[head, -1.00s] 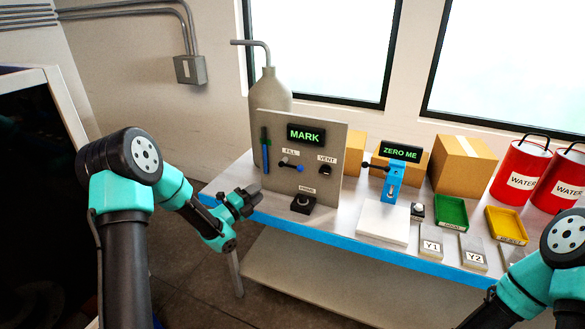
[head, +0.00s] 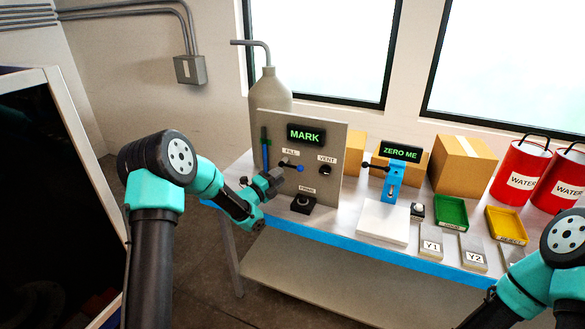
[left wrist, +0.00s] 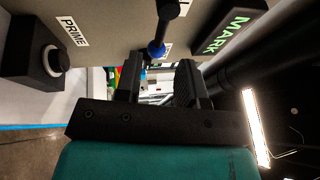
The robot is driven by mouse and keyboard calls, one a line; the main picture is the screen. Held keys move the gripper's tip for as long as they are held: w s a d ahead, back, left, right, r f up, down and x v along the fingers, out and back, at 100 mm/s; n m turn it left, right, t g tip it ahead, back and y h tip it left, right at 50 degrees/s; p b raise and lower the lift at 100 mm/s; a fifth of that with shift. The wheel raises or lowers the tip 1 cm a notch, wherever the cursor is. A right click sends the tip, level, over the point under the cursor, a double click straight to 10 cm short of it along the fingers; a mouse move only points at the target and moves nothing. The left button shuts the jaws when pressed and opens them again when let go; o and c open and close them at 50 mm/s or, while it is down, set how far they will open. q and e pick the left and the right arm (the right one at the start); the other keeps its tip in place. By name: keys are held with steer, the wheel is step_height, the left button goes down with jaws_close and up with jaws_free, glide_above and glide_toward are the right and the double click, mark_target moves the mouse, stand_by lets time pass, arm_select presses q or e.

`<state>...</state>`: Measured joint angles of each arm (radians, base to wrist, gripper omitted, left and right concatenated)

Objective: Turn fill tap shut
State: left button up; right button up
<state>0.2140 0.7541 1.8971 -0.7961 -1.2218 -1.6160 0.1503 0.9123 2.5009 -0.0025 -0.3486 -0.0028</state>
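The grey panel (head: 325,195) carries a lit MARK display (head: 306,135). Below its FILL label, the fill tap (head: 291,166) is a dark lever with a blue ball end pointing right and slightly down. My left gripper (head: 268,182) is at the panel's left front, close to the tap; its fingers partly overlap the panel in the head view. In the left wrist view, the two fingers (left wrist: 158,82) are spread apart with nothing between them, and the tap's blue ball (left wrist: 156,50) shows just beyond their gap. My right gripper is outside the head view; only its arm shows.
The VENT knob (head: 325,170) and PRIME button (head: 303,203) are on or by the panel close to the tap. A blue stand (head: 394,180), white pad (head: 383,222), and green (head: 451,211) and yellow (head: 507,224) trays lie to the right.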

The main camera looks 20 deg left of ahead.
mark_target(293, 167)
arm_select(q)
steer(key=x, duration=0.7)
steer(key=shift+w, duration=0.1)
jaws_close()
steer(key=shift+d, duration=0.1)
steer(key=shift+d, duration=0.1)
